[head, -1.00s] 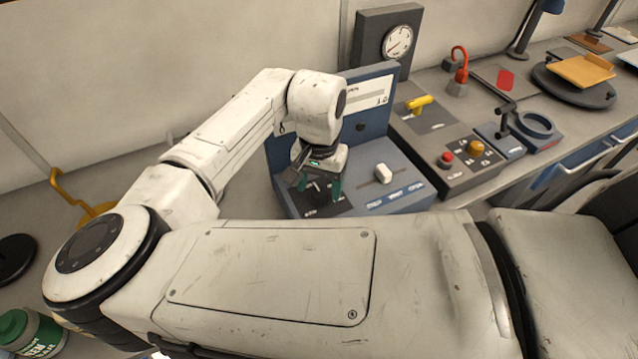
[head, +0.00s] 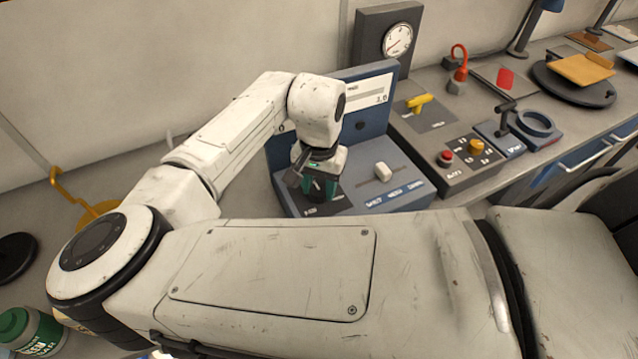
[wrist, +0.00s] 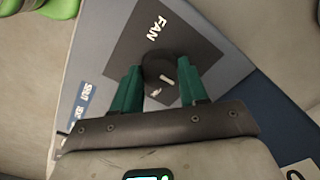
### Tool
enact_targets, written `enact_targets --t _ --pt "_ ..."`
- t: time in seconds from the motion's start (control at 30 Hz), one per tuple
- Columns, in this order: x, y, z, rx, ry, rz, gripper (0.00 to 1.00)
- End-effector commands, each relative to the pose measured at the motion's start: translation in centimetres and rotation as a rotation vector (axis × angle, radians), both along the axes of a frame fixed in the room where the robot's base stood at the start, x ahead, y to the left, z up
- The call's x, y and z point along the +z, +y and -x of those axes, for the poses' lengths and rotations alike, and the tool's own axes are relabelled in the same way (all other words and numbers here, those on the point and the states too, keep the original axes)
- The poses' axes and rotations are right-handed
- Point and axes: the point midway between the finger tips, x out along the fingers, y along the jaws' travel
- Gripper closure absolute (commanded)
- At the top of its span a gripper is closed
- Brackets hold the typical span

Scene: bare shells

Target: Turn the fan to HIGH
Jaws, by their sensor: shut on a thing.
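The fan knob (wrist: 158,70) is a dark round knob with a pale pointer mark, on a black plate labelled FAN (wrist: 155,30) in the wrist view. My gripper (wrist: 160,88) has its green fingers on both sides of the knob and is shut on it. In the head view my gripper (head: 322,188) is low over the left part of the blue-grey control panel (head: 352,205). There the knob is hidden behind the fingers. The setting marks around the knob are mostly covered, so I cannot read which one the pointer is at.
A white slider (head: 383,172) stands on the same panel, right of my gripper. The panel's upright display (head: 375,92) rises behind. Farther right are a red button (head: 445,158), a yellow knob (head: 475,146) and a yellow lever (head: 419,103).

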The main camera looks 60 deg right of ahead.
Motion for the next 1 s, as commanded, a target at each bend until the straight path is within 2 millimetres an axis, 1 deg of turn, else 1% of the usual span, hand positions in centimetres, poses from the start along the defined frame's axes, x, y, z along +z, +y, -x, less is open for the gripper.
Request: enact_targets --t 0.27,0.47,0.67,1.0 --pt "0.03 -0.01 0.06 -0.029 0.002 0.0 0.87" --pt "0.07 -0.03 0.01 -0.125 0.002 0.002 0.87" --pt "0.05 -0.05 0.02 -0.288 0.002 0.003 0.87" --pt "-0.03 -0.02 -0.02 -0.612 0.0 0.003 0.87"
